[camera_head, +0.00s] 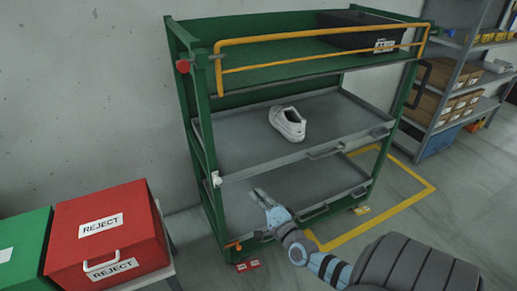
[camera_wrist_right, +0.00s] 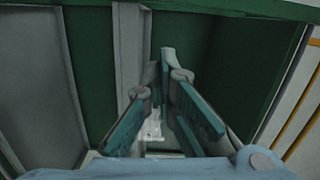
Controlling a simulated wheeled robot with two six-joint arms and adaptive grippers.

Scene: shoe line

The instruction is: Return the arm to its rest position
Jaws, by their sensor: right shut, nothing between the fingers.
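My right gripper (camera_head: 262,198) is shut and empty in the head view, in front of the green cart (camera_head: 189,130) and near its lower shelf. In the right wrist view the fingers (camera_wrist_right: 165,60) come together at the tips with nothing held, against the grey and green parts behind them. My right arm comes in from the lower right of the head view. My left gripper is not in view. A white shoe (camera_head: 288,124) rests on the cart's grey middle shelf (camera_head: 240,140), behind and above the right gripper.
A black bin (camera_head: 350,35) sits on the top shelf behind a yellow rail (camera_head: 290,36). Red (camera_head: 105,230) and green (camera_head: 25,240) boxes stand at the left. Storage racks (camera_head: 455,85) with cartons stand at the right. The cart's lower shelf (camera_head: 290,185) looks bare.

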